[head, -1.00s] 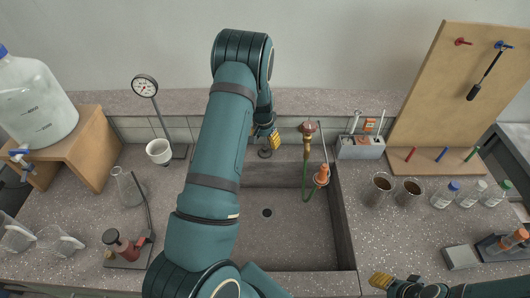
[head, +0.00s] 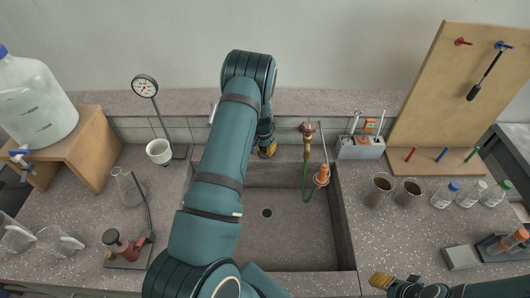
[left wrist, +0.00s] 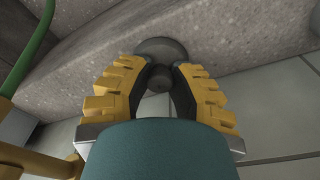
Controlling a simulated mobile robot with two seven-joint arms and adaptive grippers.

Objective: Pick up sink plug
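The sink plug (left wrist: 162,47) is a dark grey round disc with a small knob, lying on the speckled counter strip behind the sink. It shows in the left wrist view; in the head view my left gripper hides it. My left gripper (head: 267,150) has yellow ridged fingers. In the left wrist view the left gripper (left wrist: 160,82) is open, with the plug's knob between its fingertips and a gap visible on each side. My right gripper (head: 381,281) is at the bottom right of the head view, away from the plug; its opening is unclear.
The sink basin (head: 290,225) lies in front of the plug. A brass tap with a green hose (head: 307,165) stands just right of my left gripper. A gauge stand (head: 157,110) is to the left. Cups (head: 379,188) and bottles (head: 468,192) stand at right.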

